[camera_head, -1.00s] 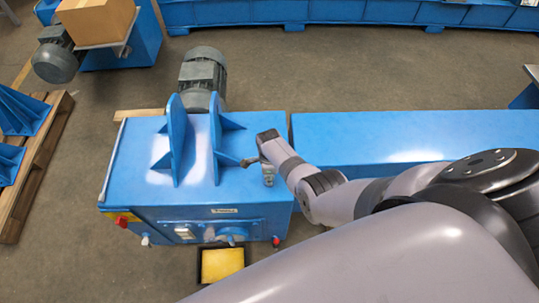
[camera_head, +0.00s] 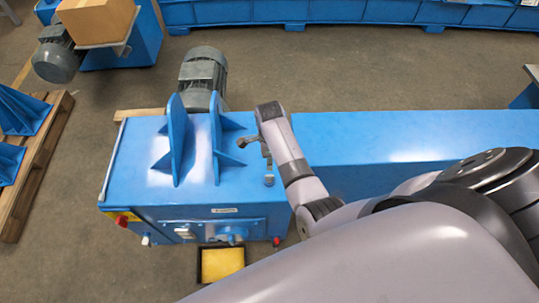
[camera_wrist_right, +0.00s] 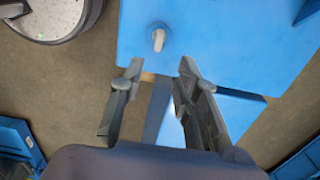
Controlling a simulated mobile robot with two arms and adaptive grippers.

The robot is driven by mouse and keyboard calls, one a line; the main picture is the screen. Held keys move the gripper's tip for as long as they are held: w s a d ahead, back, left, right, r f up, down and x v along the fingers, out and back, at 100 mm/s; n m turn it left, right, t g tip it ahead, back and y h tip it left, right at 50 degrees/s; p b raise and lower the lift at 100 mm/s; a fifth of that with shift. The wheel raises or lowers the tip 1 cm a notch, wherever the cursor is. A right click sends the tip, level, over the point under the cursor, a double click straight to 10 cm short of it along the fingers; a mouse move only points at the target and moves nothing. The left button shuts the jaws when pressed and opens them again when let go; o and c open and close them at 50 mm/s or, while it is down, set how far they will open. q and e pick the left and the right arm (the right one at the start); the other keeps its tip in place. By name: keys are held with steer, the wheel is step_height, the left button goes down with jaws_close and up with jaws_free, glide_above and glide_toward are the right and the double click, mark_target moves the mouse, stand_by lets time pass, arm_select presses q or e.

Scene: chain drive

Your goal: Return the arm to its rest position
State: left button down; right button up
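My right arm (camera_head: 283,145) comes in from the lower right of the head view and reaches over the blue machine (camera_head: 130,180). Its right gripper (camera_head: 255,146) is above the right part of the machine's top, beside the upright blue plates (camera_head: 178,140). In the right wrist view, the two fingers of the gripper (camera_wrist_right: 159,75) stand apart with nothing between them. A small pale peg (camera_wrist_right: 158,40) on a blue surface shows beyond the fingertips. My left gripper is not in view.
A grey motor (camera_head: 203,75) sits behind the machine. A long blue beam (camera_head: 400,135) extends to the right. A yellow block in a black tray (camera_head: 222,264) is on the floor in front. A pallet (camera_head: 45,160) is at left. Open floor lies behind the beam.

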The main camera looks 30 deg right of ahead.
stand_by(0.5)
steer(key=s+d+r+n+t+h, duration=0.1)
steer(key=s+d+r+n+t, duration=0.15)
steer(key=s+n, duration=0.7)
steer(key=s+a+r+n+t+y, duration=0.1)
steer(key=s+a+r+n, duration=0.2)
steer(key=s+r+n, duration=0.35)
steer(key=s+a+r+n, duration=0.3)
steer(key=s+r+n, duration=0.1)
steer(key=s+n, duration=0.4)
step_height(320, 180, down, 30)
steer(key=n+g+b, duration=0.1)
steer(key=n+b, duration=0.1)
steer(key=b, duration=0.3)
steer(key=s+d+f+g+b, duration=0.1)
steer(key=s+d+f+b, duration=0.2)
steer(key=s+f, duration=1.4)
step_height(320, 180, down, 3)
steer(key=shift+r, duration=0.15)
steer(key=shift+g, duration=0.25)
